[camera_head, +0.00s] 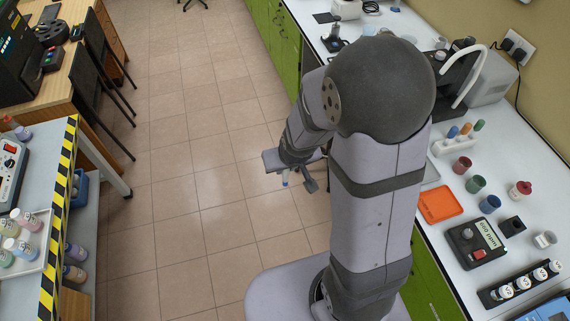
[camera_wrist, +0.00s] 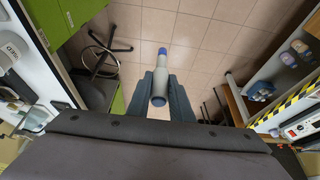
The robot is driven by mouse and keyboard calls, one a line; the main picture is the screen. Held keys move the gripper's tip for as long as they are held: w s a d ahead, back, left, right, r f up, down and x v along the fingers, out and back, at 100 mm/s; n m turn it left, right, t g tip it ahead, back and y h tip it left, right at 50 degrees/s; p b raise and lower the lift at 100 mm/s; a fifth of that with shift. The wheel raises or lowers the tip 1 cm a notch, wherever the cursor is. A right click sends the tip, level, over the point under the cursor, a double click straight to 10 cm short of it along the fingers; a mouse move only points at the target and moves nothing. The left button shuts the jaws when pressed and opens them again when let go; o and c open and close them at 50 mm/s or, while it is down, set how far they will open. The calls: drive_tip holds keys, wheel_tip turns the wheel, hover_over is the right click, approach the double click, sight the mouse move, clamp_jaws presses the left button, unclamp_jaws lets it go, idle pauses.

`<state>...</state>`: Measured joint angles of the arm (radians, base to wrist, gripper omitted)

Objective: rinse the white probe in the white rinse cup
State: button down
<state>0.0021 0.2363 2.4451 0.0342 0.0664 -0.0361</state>
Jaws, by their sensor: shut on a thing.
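My gripper (camera_head: 290,173) is over the open floor, away from both benches. In the wrist view my gripper (camera_wrist: 160,92) is shut on a slim pale probe (camera_wrist: 160,78) with blue ends, held between its two fingers. The probe also shows in the head view as a small pale piece (camera_head: 285,178) pointing down below the fingers.
The right bench holds a red cup (camera_head: 462,165), a green cup (camera_head: 475,184), a blue cup (camera_head: 490,205), a rack of coloured pieces (camera_head: 448,146), an orange mat (camera_head: 440,204) and a meter (camera_head: 470,236). A striped-edge table (camera_head: 58,205) stands left. The floor between is clear.

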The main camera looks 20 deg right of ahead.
drive_tip(key=w+d+r+m+h+b, duration=0.1)
drive_tip(key=w+d+m, duration=0.25)
drive_tip(key=d, duration=0.65)
drive_tip(key=w+d+m+h+b, duration=0.1)
drive_tip(key=w+d+m, duration=0.3)
drive_tip(key=d, duration=0.7)
drive_tip(key=s+d+r+m+g+h+b, duration=0.15)
drive_tip(key=d+m, duration=0.25)
drive_tip(key=d, duration=1.7)
drive_tip(key=s+d+f+m+g+h+b, duration=0.2)
drive_tip(key=s+d+m, duration=0.5)
drive_tip(key=s+d, duration=1.4)
drive_tip(key=s+d+m+g, duration=0.1)
drive_tip(key=s+d, duration=0.3)
drive_tip(key=s, duration=0.8)
drive_tip(key=s+d+m+g, duration=0.2)
drive_tip(key=s+d+m, duration=0.1)
drive_tip(key=s, duration=1)
drive_tip(key=shift+d+f+m+h+b, duration=0.15)
drive_tip(key=shift+d+m+h+b, duration=0.25)
drive_tip(key=shift+m, duration=0.45)
drive_tip(key=shift+f+g, duration=0.1)
drive_tip(key=shift+g, duration=0.15)
